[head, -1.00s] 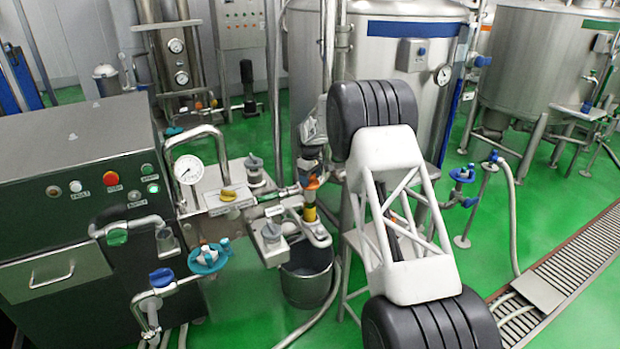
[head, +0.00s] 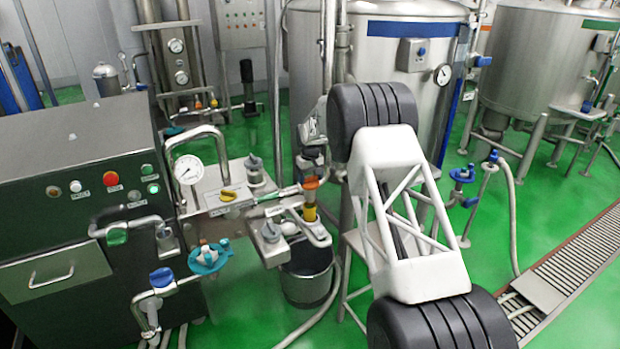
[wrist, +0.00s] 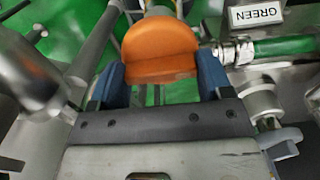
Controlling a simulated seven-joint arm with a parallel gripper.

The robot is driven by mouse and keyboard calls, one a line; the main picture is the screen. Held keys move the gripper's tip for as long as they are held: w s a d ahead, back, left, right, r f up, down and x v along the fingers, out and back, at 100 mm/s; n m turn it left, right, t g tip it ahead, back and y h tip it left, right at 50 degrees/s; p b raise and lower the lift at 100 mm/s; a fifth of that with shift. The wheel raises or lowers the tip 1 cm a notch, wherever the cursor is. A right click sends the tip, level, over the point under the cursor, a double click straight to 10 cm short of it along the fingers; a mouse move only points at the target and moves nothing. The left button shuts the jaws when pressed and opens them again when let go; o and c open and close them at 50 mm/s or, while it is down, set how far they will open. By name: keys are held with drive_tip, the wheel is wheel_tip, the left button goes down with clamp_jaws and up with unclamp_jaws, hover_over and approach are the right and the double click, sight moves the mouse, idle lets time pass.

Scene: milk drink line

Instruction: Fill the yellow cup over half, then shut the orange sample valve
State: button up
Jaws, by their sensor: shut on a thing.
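The orange sample valve (head: 311,183) has a rounded orange handle, which fills the upper middle of the wrist view (wrist: 160,50). My gripper (wrist: 160,74) has its blue fingers on either side of this handle and is shut on it. In the head view the gripper is small and partly hidden among the pipes above the valve. The yellow cup (head: 309,213) is upright just below the valve, on the end of a metal holder. Its inside and fill level cannot be seen. The cup does not show in the wrist view.
A green hose with a GREEN label (wrist: 258,15) runs right beside the handle. A yellow-handled valve (head: 228,194) and a gauge (head: 188,169) are to the left. A steel bucket (head: 306,288) stands below the cup. Several pipes crowd the area.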

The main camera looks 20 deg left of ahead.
sight(310, 177)
drive_tip(key=o, duration=0.9)
drive_tip(key=shift+r, duration=0.15)
drive_tip(key=shift+r, duration=3.75)
